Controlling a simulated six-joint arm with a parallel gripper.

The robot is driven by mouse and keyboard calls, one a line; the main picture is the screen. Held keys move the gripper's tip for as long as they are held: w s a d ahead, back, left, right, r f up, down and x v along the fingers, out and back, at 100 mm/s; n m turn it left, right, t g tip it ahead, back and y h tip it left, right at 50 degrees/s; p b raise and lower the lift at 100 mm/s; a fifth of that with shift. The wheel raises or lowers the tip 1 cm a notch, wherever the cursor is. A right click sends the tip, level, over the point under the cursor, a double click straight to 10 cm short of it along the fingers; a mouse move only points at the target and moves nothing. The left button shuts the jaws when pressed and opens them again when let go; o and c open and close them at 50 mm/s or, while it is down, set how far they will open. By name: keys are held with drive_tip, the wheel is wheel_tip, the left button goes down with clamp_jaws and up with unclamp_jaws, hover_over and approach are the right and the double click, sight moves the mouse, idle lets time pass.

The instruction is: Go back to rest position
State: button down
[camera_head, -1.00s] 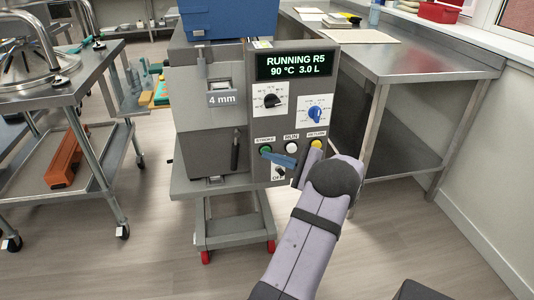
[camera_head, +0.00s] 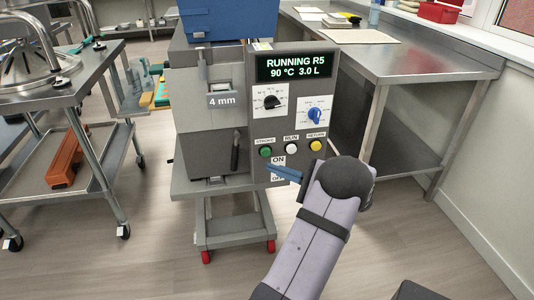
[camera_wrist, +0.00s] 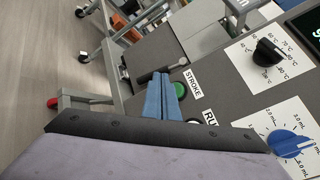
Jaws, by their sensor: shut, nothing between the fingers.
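The gummy depositor (camera_head: 210,125) stands in the middle of the head view, on a wheeled grey stand. Its control panel (camera_head: 259,112) has a lit display (camera_head: 293,67) reading "RUNNING R5 90 °C 3.0 L". Below are a black dial (camera_head: 269,101), a blue dial (camera_head: 315,115), and green (camera_head: 266,152), white (camera_head: 292,149) and yellow (camera_head: 316,146) buttons. My gripper (camera_head: 270,168) has blue fingers, shut and empty. It is in front of the ON/OFF switch area at the panel's bottom, partly covering it. The wrist view shows the fingers (camera_wrist: 163,90) beside the green STROKE button (camera_wrist: 180,89); contact cannot be told.
A steel table (camera_head: 420,62) stands right of the depositor. A steel cart (camera_head: 60,92) with an orange item (camera_head: 66,157) on its lower shelf is at the left. A blue hopper (camera_head: 228,18) tops the machine. The floor in front is open.

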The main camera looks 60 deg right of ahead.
drive_tip(key=shift+s+a, duration=0.25)
drive_tip(key=shift+s, duration=0.05)
